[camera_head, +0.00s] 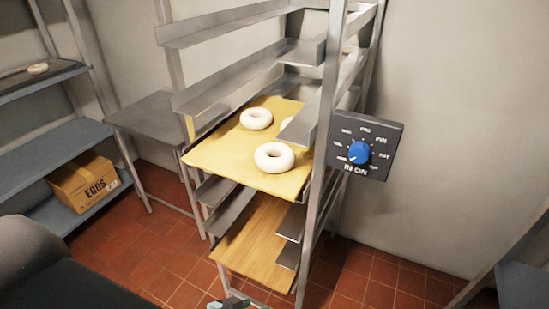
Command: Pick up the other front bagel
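A pale ring-shaped bagel (274,157) lies flat near the front right of a yellow board (222,156) in the metal rack. A second bagel (256,118) lies farther back on the same board. Another pale piece (286,123) shows only partly behind the rack's right rail. A small grey and green piece at the bottom edge looks like the tip of my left gripper (229,303). It is below and in front of the rack, apart from the bagels; most of it is cut off, so its opening is hidden. My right gripper is out of view.
The rack's front post (325,130) and side rails flank the board. A control box with a blue knob (359,152) is right of the post. A lower wooden board (254,246) is beneath.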

